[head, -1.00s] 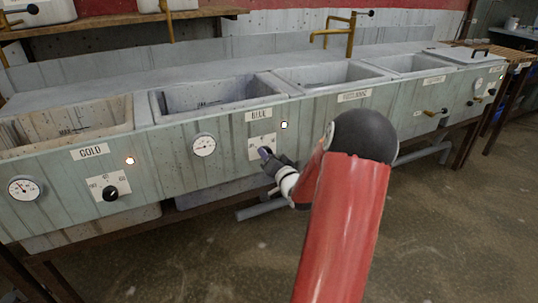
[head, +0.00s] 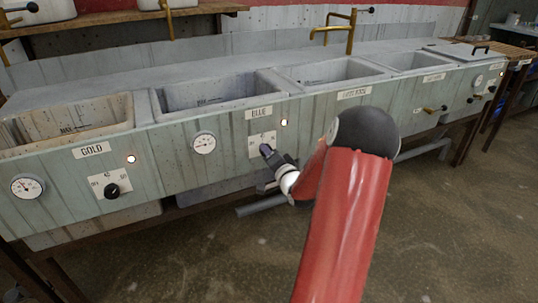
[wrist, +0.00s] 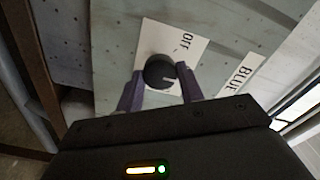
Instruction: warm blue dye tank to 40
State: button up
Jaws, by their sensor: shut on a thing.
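The blue dye tank (head: 215,93) is a grey basin in the middle of the row, with a BLUE label (head: 259,113) on its front. Below the label, a white plate (head: 257,138) carries its control knob, largely hidden by my gripper (head: 266,151) in the head view. In the wrist view the round black knob (wrist: 159,72) sits between the two fingers of my gripper (wrist: 161,76), which is shut on it. The plate's OFF mark (wrist: 186,42) shows beside the knob. The round gauge (head: 204,143) left of the plate is too small to read.
The lamp (head: 284,122) by the blue plate is lit. The gold tank (head: 92,150) at left has its own gauge (head: 27,187), knob (head: 112,190) and lit lamp (head: 131,159). More basins and taps continue right. The floor (head: 440,230) in front is clear.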

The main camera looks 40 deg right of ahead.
jog(key=o, duration=1)
jog(key=shift+s, duration=0.15)
jog(key=v, duration=0.7)
jog(key=shift+s+b, duration=0.3)
jog(key=shift+b, duration=0.1)
jog(key=shift+a, duration=0.1)
